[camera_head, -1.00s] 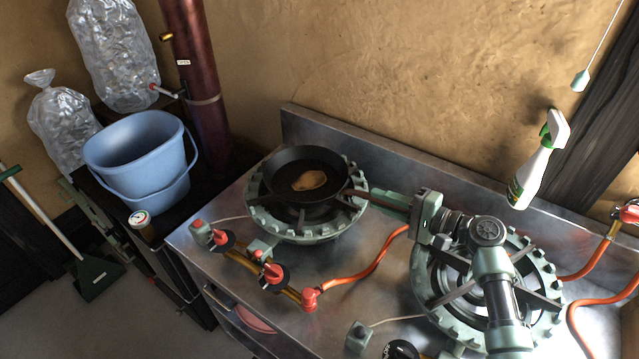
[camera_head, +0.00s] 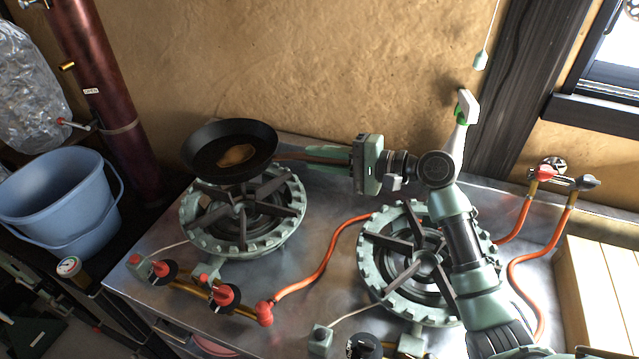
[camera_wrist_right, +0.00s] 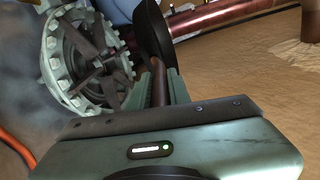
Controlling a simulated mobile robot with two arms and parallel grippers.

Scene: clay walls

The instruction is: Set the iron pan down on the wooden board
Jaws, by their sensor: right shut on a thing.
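The black iron pan (camera_head: 205,150), with a brown piece of food (camera_head: 236,155) in it, hangs raised above the back edge of the left burner (camera_head: 243,215). My right gripper (camera_head: 318,155) is shut on the pan's handle and holds the pan roughly level. In the right wrist view the handle (camera_wrist_right: 158,85) lies between the fingers, and part of the pan (camera_wrist_right: 152,30) shows beyond them. A pale wooden board (camera_head: 605,300) is partly in view at the right edge, past the second burner. My left gripper is not in view.
The second burner (camera_head: 425,262) stands under my right arm. Orange hoses (camera_head: 520,270) run between it and the board. A spray bottle (camera_head: 460,125) is behind my wrist. A blue bucket (camera_head: 60,200) stands at the left.

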